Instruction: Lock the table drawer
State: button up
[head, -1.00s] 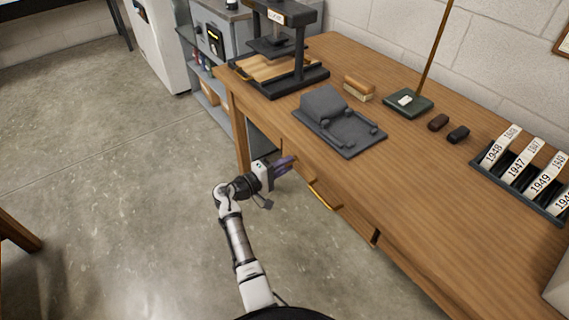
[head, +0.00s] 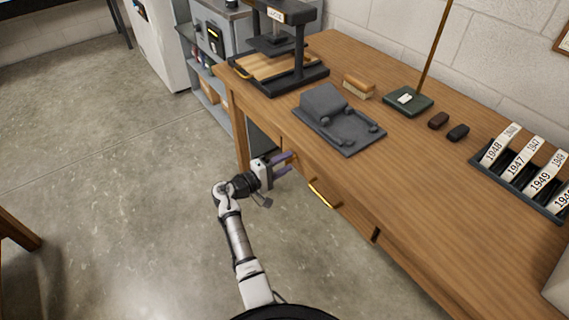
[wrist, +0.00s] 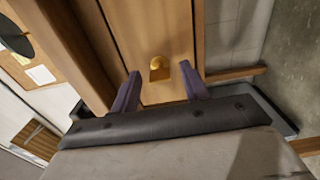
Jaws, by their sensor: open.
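The table drawer (head: 339,207) is in the front edge of the wooden table, with a long brass handle (head: 322,194). In the wrist view, the wooden front (wrist: 150,30) carries a small brass fitting with a rounded end (wrist: 159,72), which looks like the lock or its key. My gripper (head: 290,163) is open at the table's front, left of the handle. In the wrist view, its two purple fingers (wrist: 160,70) stand either side of the brass fitting, apparently not gripping it. Whether the lock is turned cannot be told.
On the tabletop (head: 420,175) stand a black press (head: 299,75), a grey sculpted slab (head: 340,120), a brush (head: 358,87), a green-based stand (head: 408,103) and a rack of year labels (head: 520,185). The floor (head: 110,180) on the left is clear.

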jog(key=b+v, duration=0.1)
jog(key=v, duration=1.2)
jog(key=shift+s+a+b, duration=0.2)
jog(key=shift+a+b, duration=0.05)
jog(key=shift+b, duration=0.1)
